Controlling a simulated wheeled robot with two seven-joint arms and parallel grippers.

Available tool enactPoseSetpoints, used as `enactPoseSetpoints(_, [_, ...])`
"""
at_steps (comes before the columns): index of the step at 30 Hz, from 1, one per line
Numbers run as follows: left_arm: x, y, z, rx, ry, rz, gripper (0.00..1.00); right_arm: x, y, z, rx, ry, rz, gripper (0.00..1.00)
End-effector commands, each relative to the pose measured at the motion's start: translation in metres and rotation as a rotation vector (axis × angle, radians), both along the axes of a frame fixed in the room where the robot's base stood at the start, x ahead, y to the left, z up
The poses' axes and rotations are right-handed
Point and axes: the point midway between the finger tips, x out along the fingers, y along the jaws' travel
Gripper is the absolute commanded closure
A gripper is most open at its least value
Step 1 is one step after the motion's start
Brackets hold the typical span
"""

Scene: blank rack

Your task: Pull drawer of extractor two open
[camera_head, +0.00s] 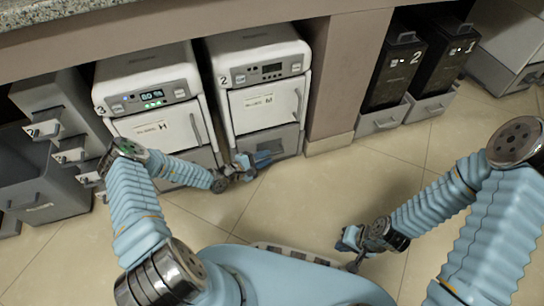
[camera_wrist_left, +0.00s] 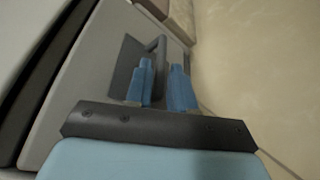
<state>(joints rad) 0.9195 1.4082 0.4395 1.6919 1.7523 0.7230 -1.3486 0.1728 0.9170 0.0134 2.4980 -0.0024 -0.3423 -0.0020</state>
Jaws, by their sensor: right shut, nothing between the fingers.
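Extractor two (camera_head: 262,80) is the white machine marked 2 under the counter. Its grey drawer (camera_head: 286,138) is at the bottom front, below the door with the tall handle. My left gripper (camera_head: 256,161) is at this drawer. In the left wrist view the drawer's dark bar handle (camera_wrist_left: 159,46) runs between the two blue fingers (camera_wrist_left: 164,82), which are close together on it. The drawer front (camera_wrist_left: 85,75) looks flush or nearly so; I cannot tell for certain. My right gripper (camera_head: 354,255) is shut and empty over the floor, away from the extractor.
Extractor three (camera_head: 150,90) stands left of extractor two. Grey drawers (camera_head: 72,150) are further left. A brown counter support (camera_head: 335,75) is just right of extractor two, then dark bins (camera_head: 394,75) marked 2 and 1. The tiled floor (camera_head: 310,195) in front is clear.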

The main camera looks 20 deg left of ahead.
Motion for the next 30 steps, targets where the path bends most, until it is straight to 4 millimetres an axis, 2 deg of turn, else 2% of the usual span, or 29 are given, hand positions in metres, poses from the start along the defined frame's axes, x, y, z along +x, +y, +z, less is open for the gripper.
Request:
enactPoseSetpoints(6, [0.023, -0.018, -0.008, 0.0, 0.0, -0.001, 0.77, 0.001, 0.0, -0.009, -0.001, -0.002, -0.002, 1.0])
enactPoseSetpoints(17, [0.027, -0.021, -0.008, 0.0, 0.002, -0.002, 0.77, 0.001, 0.0, -0.009, -0.001, -0.002, -0.002, 1.0])
enactPoseSetpoints(22, [0.027, -0.021, -0.007, 0.0, 0.002, -0.002, 1.0, 0.001, 0.0, -0.009, -0.001, -0.002, -0.002, 1.0])
enactPoseSetpoints(30, [0.027, -0.021, -0.008, 0.0, 0.001, -0.002, 1.0, 0.001, 0.0, -0.009, -0.001, -0.002, -0.002, 1.0])
